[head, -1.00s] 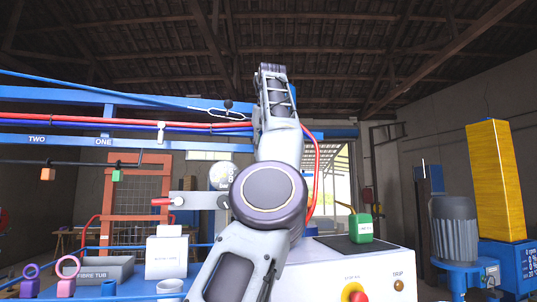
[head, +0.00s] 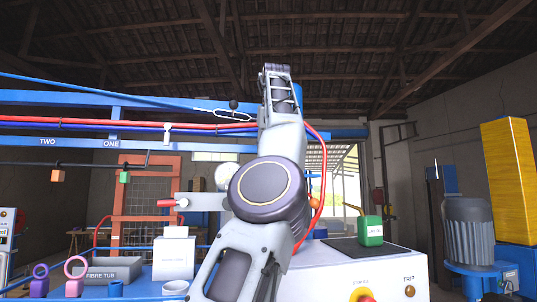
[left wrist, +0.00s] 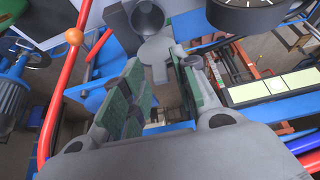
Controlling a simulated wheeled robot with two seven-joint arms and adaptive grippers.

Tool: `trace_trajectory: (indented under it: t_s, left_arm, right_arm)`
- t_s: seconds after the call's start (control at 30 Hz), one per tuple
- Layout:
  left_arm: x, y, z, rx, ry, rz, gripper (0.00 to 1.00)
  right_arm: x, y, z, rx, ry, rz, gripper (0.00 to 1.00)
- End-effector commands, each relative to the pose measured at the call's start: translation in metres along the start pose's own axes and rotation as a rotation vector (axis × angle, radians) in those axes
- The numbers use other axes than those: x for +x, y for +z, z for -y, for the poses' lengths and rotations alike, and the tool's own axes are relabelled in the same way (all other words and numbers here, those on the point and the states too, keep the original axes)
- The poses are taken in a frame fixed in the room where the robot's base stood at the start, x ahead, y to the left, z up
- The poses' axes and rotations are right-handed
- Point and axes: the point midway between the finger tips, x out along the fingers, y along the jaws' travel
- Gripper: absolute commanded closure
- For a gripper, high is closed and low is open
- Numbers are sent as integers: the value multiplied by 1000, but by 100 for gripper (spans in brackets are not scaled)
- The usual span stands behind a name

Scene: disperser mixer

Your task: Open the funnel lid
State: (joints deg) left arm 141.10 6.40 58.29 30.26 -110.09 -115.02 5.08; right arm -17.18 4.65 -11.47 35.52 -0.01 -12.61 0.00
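My left arm rises through the middle of the head view. Its fingers cannot be made out there. In the left wrist view my left gripper (left wrist: 163,67) is open, its two green-padded fingers apart with nothing between them. Just beyond the fingertips is a grey cup shape with a dark hollow, which looks like the funnel (left wrist: 147,17). A flat grey disc (left wrist: 157,48), possibly its lid, lies next to it, closer to the fingers. I cannot tell whether the two are joined. The funnel is not clear in the head view, where my arm covers the middle. My right gripper is not in view.
A red hose (left wrist: 62,90) and an orange ball (left wrist: 74,36) are left of the gripper in the left wrist view; a round gauge (left wrist: 255,12) is at upper right. The head view shows a white control cabinet (head: 325,275), a green can (head: 370,231) and blue beams (head: 60,100).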

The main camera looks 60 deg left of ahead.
Motion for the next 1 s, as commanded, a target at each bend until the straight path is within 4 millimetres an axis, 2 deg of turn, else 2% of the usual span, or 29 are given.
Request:
trace_trajectory:
  t_s: [0.53, 1.0]
  left_arm:
    - [0, 0, 0, 1, 0, 4, 62]
    - [-9, 0, 0, 1, 1, 4, 62]
  right_arm:
    - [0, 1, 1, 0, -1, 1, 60]
    - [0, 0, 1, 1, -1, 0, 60]
